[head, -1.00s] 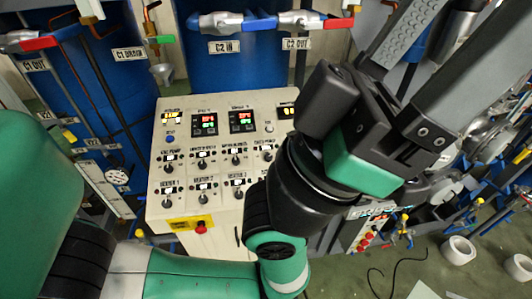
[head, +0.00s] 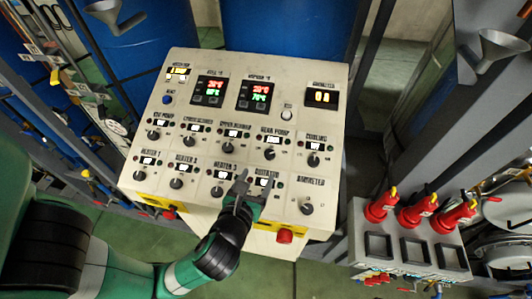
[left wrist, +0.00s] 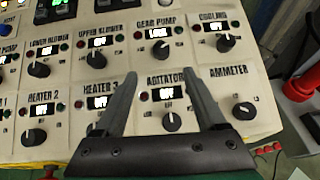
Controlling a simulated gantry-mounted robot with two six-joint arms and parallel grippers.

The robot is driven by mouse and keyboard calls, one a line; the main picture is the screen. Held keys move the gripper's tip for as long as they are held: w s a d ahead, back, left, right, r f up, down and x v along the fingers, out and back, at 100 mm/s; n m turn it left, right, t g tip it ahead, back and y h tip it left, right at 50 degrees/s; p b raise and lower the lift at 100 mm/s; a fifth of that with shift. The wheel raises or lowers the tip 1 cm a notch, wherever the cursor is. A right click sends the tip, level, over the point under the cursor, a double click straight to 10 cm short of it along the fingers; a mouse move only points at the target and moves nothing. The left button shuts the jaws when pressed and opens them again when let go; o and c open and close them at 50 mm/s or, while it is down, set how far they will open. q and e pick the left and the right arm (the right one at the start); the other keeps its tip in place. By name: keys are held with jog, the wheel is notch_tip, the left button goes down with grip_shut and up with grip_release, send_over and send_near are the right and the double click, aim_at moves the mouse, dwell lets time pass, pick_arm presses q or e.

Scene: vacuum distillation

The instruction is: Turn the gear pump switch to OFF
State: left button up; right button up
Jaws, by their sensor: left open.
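The gear pump switch (head: 269,154) is a black round knob in the upper knob row of the cream control panel, under a small lit display whose text I cannot read for sure. In the left wrist view the gear pump switch (left wrist: 160,48) sits just beyond the fingertips, below the GEAR PUMP label. My left gripper (head: 254,182) is open and empty, in front of the lower row near the agitator knob (left wrist: 172,121). In the left wrist view its fingers (left wrist: 160,76) point up towards the gear pump switch, with the agitator knob showing between them. My right gripper is out of view.
Several similar knobs surround the switch, including the cooling knob (head: 313,160) to its right and the upper blower knob (head: 230,147) to its left. A red button (head: 284,236) is on the panel's front edge. Red-handled switches (head: 417,214) stand to the right.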

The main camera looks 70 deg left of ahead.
aim_at(269, 156)
pick_arm(q)
jog(key=shift+w+a, duration=0.15)
jog(key=shift+w, duration=0.05)
jog(key=x, duration=1.1)
jog(key=shift+w+a, duration=0.1)
jog(key=shift+w, duration=0.05)
jog(key=shift+r, duration=0.1)
grip_shut()
